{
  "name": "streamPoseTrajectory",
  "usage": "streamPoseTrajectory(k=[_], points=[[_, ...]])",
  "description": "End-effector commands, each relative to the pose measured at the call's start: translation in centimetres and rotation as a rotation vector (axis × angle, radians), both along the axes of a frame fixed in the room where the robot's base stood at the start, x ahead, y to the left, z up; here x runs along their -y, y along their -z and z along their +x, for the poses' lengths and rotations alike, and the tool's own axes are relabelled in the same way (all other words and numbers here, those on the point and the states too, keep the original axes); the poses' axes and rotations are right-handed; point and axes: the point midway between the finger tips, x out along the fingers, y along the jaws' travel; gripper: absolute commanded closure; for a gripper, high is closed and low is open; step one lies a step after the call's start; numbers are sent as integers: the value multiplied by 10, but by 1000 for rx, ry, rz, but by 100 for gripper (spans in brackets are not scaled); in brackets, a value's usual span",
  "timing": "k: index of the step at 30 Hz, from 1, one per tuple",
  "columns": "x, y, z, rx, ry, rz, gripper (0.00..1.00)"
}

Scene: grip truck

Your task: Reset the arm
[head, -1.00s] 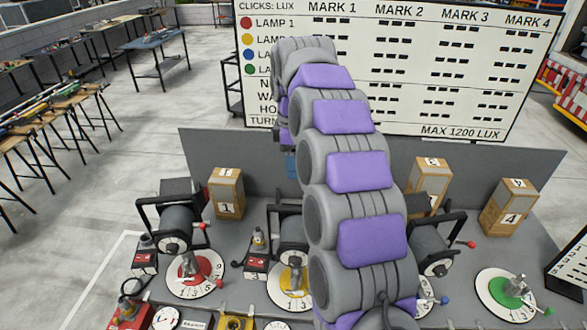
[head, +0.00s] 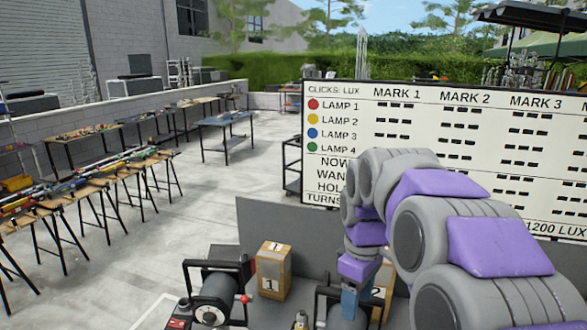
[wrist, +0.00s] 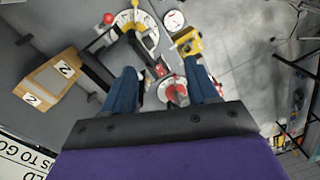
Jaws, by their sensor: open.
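My arm, grey segments with purple pads, fills the right of the head view and bends down at its far end. My gripper shows as a blue end (head: 349,302) below the last purple pad, beside the box marked 2 (head: 378,290), which is partly hidden. In the wrist view, my gripper (wrist: 163,82) has two blue fingers spread apart with nothing held between them. Beyond the fingers lie the bench's dials and a red and white round dial (wrist: 173,92). The box marked 2 also shows at the left of the wrist view (wrist: 48,84).
A white board with a lamp table (head: 440,120) stands behind the grey bench panel (head: 310,235). A box marked 1 (head: 270,272) and a black-framed lamp (head: 215,290) stand on the bench. Trestle tables (head: 90,190) line the left; the concrete floor between is clear.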

Motion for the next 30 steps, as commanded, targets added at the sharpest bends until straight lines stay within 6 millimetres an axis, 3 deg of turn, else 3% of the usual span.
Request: streamPoseTrajectory(k=[11, 21, 24, 30], points=[[3, 76, -133, -36, 364, -37, 42], [8, 162, -250, -68, 719, -85, 42], [10, 181, -274, -73, 797, -96, 42], [11, 198, -295, -80, 872, -105, 42]])
